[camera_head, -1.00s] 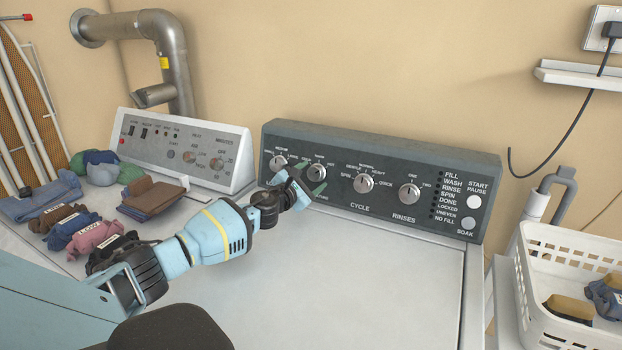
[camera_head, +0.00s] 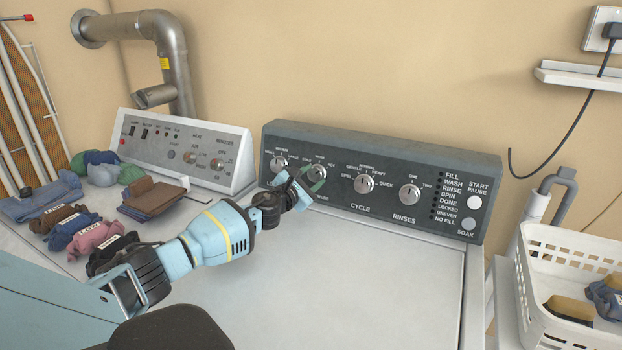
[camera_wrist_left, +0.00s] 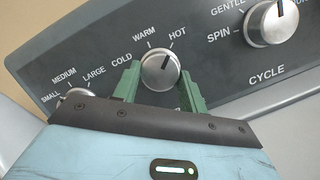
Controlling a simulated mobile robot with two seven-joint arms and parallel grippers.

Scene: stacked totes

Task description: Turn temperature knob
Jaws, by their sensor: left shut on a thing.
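The temperature knob (camera_wrist_left: 160,69) is a round silver dial on the dark washer panel, with COLD, WARM and HOT printed around it. Its dark pointer line slants up to the right, toward HOT. In the head view the knob (camera_head: 317,173) is partly behind the gripper. My left gripper (camera_wrist_left: 161,83) has its green fingers on both sides of the knob and is shut on it. The left gripper also shows in the head view (camera_head: 311,182), reaching the panel from the left. My right gripper is not in view.
The load size knob (camera_head: 279,162) is close on the left; the cycle knob (camera_head: 364,184) and rinses knob (camera_head: 410,194) are on the right. Folded clothes (camera_head: 90,237) lie on the left machine. A white basket (camera_head: 540,300) stands at the right. The washer lid (camera_head: 360,270) is clear.

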